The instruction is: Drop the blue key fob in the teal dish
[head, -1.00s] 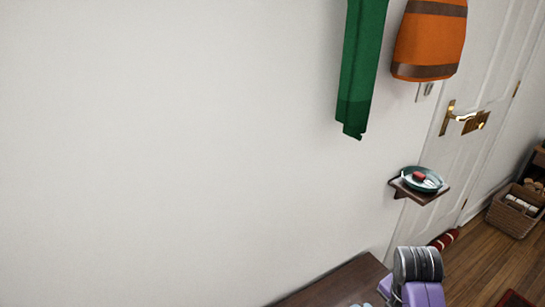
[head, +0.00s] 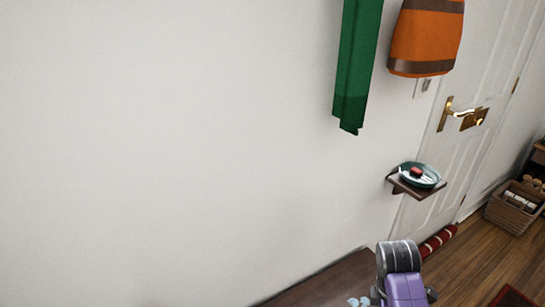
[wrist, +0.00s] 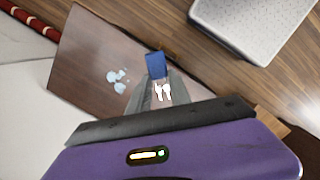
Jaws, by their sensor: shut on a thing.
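In the wrist view, my gripper (wrist: 156,82) is shut on the blue key fob (wrist: 156,66), which sticks out past the fingertips. White keys (wrist: 162,91) show between the fingers, seemingly hanging from the fob. The teal dish (head: 433,179) sits on a small dark wall shelf (head: 400,188) beside the door in the head view. A red item and some pale things lie in the dish. In the head view only my purple arm shows, below the shelf; the fob and fingertips are hidden there. The dish is not in the wrist view.
A dark wooden surface (wrist: 85,65) with pale blue blobs (wrist: 117,77) lies below my gripper. A grey tray-like object (wrist: 255,35) is on the floor. A green scarf (head: 356,65) and an orange bag (head: 428,38) hang above the shelf. A red striped roll (head: 438,242) lies by the door.

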